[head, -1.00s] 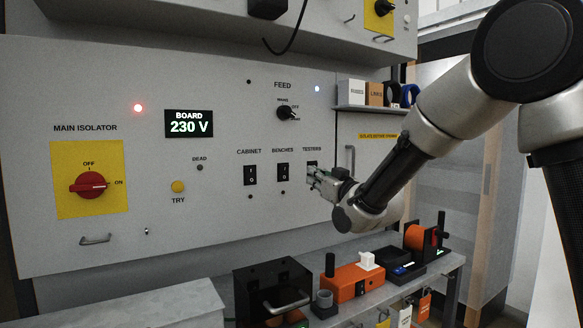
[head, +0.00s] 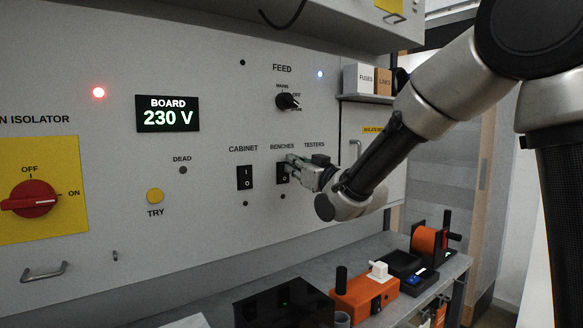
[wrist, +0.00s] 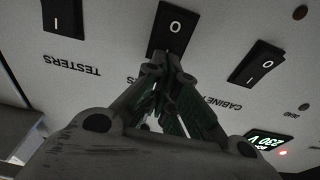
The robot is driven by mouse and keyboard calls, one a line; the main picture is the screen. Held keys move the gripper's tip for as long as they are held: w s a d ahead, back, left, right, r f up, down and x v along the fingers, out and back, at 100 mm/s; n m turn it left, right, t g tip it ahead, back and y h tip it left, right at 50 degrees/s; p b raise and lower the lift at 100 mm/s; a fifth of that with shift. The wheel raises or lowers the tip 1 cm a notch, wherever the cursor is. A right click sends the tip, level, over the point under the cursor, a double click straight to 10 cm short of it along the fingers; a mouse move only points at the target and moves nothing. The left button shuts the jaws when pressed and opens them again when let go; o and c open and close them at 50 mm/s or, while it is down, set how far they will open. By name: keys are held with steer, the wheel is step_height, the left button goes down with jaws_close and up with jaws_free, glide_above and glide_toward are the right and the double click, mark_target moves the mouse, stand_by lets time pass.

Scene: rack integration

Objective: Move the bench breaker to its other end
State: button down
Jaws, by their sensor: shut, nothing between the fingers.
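The bench breaker (head: 282,178) is a black rocker switch under the BENCHES label on the grey panel. My gripper (head: 290,163) is shut and empty, with its fingertips at the upper part of this rocker. In the wrist view, which is upside down, the bench breaker (wrist: 174,24) shows its O end, while the fingertips (wrist: 172,60) cover its other end. The tips look very near or touching the rocker; I cannot tell which. The cabinet breaker (head: 244,178) is to the left, with I above O. The testers breaker is hidden behind my gripper in the head view, but the wrist view shows it (wrist: 62,16).
The board display (head: 167,113) reads 230 V, with a red lamp (head: 98,92) lit beside it. The FEED knob (head: 288,101) is above. The red main isolator (head: 30,197) is at left. A bench (head: 390,312) with orange devices stands below the panel.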

steer(key=shift+w+a, duration=0.2)
steer(key=shift+w, duration=0.05)
steer(key=shift+r, duration=0.1)
steer(key=shift+w+a+r+g, duration=0.15)
steer(key=shift+w+a+g, duration=0.05)
steer(key=shift+w+g, duration=0.1)
steer(key=shift+s+d, duration=0.1)
steer(key=shift+s, duration=0.05)
